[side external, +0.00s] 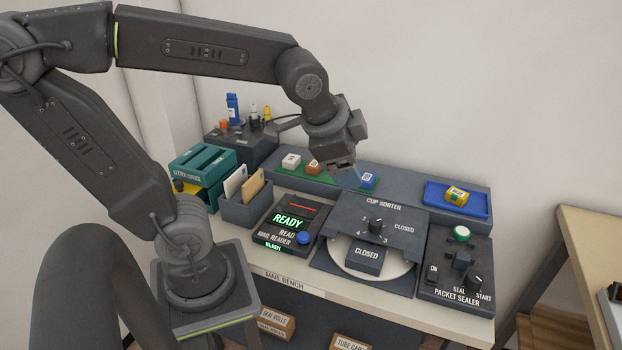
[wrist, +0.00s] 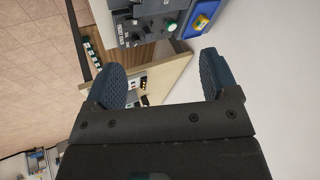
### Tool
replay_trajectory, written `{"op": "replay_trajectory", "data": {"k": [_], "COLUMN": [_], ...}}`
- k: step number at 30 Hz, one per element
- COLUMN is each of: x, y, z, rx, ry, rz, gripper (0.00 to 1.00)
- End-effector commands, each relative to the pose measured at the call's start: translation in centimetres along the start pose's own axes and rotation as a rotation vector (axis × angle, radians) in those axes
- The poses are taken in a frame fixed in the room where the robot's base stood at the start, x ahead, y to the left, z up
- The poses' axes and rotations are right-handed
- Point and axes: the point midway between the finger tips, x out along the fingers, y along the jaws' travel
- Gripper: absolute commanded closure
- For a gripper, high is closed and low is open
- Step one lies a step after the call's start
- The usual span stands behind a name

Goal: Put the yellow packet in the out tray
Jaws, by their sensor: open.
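The yellow packet (side external: 457,196), with a pale label, lies in a blue tray (side external: 437,199) at the right end of the raised back shelf. No wording on this tray is readable, so I cannot tell whether it is the out tray. In the wrist view the yellow packet (wrist: 201,22) and the blue tray (wrist: 212,9) show at the top edge. My gripper (side external: 350,176) hangs above the green strip, left of the blue tray and apart from the packet. In the wrist view its two fingers stand wide apart with nothing between them (wrist: 164,82).
A green strip (side external: 328,180) holds white (side external: 291,161), brown (side external: 313,167) and blue (side external: 368,181) packets. In front are the mail reader (side external: 288,228), the cup sorter (side external: 385,215) and the packet sealer (side external: 455,270). A letter holder (side external: 244,208) and teal trays (side external: 200,165) stand left.

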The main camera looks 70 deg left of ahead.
Motion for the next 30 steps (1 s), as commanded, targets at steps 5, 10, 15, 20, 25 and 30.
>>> {"op": "replay_trajectory", "data": {"k": [5, 10, 15, 20, 25, 30], "x": [-2.2, -2.7, -2.7, -2.7, -2.7, -2.7], "y": [3.7, 5.1, 5.2, 5.2, 5.1, 5.1], "z": [3.8, 5.1, 5.2, 5.2, 5.2, 5.2], "rx": [-0.378, -0.524, -0.537, -0.535, -0.534, -0.534], "ry": [0.009, 0.003, 0.001, 0.002, 0.002, 0.002], "rz": [0.087, 0.126, 0.130, 0.129, 0.128, 0.128], "gripper": [0.20, 0.20, 0.20, 0.20, 0.20, 0.20]}}
